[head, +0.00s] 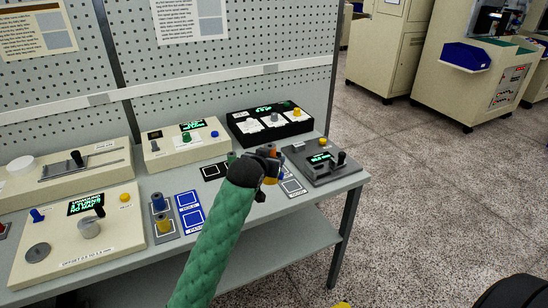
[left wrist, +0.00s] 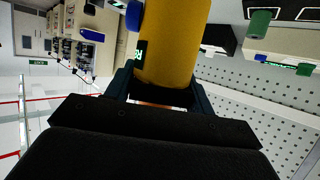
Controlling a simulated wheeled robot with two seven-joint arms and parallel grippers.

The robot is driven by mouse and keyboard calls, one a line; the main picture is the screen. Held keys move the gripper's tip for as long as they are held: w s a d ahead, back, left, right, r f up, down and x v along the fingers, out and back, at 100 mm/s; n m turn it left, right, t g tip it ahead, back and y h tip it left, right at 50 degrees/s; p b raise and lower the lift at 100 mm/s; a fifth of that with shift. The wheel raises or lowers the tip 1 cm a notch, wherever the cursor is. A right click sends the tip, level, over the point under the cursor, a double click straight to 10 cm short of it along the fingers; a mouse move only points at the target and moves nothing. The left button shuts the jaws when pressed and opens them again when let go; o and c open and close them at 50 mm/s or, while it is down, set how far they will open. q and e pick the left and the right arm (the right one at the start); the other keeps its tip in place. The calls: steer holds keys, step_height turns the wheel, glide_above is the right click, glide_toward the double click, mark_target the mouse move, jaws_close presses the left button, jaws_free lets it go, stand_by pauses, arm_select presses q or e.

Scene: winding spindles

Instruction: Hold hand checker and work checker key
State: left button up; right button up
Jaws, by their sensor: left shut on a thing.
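My left gripper (head: 268,165) is above the right part of the bench, at the end of the green-sleeved arm. In the left wrist view the gripper (left wrist: 160,90) is shut on a yellow cylinder (left wrist: 172,45). Most of the held part is hidden by the gripper in the head view. A grey device (head: 320,163) with a small green display, a black lever and a yellow knob sits at the bench's right end, just right of the gripper. I cannot tell for sure which device is the checker. My right gripper is not in view.
A black device (head: 270,124) and a cream device (head: 187,143) stand behind the gripper. A larger cream panel (head: 110,250) stands at the left. Blue and yellow spindles (head: 160,205) stand beside blue cards (head: 190,212). The pegboard (head: 220,70) closes the back.

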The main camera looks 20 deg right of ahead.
arm_select(q)
steer(key=shift+w+a+f+b, duration=0.2)
steer(key=shift+w+a+f, duration=0.95)
steer(key=shift+f, duration=0.2)
steer(key=shift+w+a+f+b, duration=0.15)
steer(key=shift+w+a+f, duration=0.85)
steer(key=shift+w+f, duration=0.25)
steer(key=shift+w+a+f+b, duration=0.2)
steer(key=shift+w+a+f, duration=0.95)
steer(key=shift+f, duration=0.25)
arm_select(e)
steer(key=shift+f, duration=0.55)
arm_select(q)
steer(key=shift+f, duration=0.6)
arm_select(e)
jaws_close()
